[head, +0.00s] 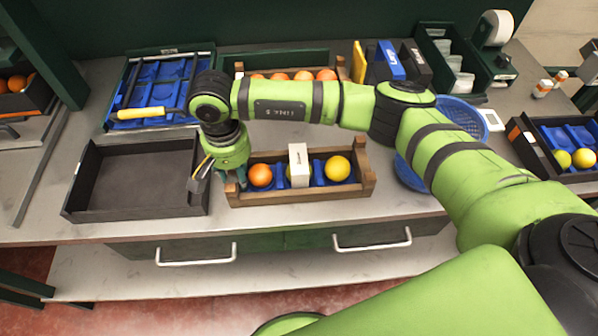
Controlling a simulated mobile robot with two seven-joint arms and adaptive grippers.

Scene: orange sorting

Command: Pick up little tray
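The little wooden tray (300,194) stands near the front edge of the counter, right of the black empty tray. In its blue insert lie an orange (260,175), a yellow fruit (337,168) and a green fruit mostly hidden behind an upright white card (298,165). My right gripper (219,182) points down at the tray's left end. Its fingers look spread, one left of the end and one close by it. I cannot tell whether they touch the wood. My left gripper is out of view.
The empty black tray (139,209) lies just left of my gripper. Behind are a blue-lined crate (128,110) with a yellow-handled tool and another wooden tray of oranges (303,75). A blue basket (478,122) sits partly behind my arm. Black fruit tray (530,146) stands far right.

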